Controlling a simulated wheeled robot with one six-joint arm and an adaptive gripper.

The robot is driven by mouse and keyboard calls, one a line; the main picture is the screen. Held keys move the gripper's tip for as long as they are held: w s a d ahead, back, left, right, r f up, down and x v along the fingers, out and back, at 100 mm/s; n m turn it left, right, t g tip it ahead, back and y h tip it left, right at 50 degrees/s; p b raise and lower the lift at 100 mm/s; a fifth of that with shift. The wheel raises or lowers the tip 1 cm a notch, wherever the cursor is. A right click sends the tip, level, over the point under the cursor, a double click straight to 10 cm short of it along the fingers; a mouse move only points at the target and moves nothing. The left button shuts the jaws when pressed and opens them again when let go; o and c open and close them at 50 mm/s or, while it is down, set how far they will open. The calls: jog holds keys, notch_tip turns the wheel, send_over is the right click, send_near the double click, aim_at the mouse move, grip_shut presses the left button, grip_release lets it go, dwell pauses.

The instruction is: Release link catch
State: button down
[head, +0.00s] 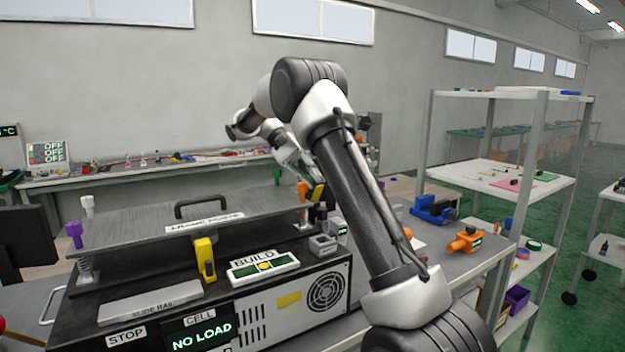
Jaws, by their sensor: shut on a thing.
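My gripper (318,197) is at the right end of the long grey plate (140,232), partly hidden behind my own arm. Its dark fingers are around a small yellow piece (318,192) and appear shut on it; the exact contact is hard to see. An orange knob (303,188) stands on a post just left of the gripper. A yellow lever (205,258) stands upright on the front of the black machine (75,312), apart from the gripper. No part is labelled as the link catch.
The plate has a black handle (202,207) and purple (74,233), white (88,205) and green (277,176) knobs. A BUILD panel (263,268) and a NO LOAD display (202,336) are in front. Blue (434,208) and orange (467,240) fixtures stand right of my arm.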

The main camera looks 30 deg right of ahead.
jog(key=c, duration=1.5)
grip_release()
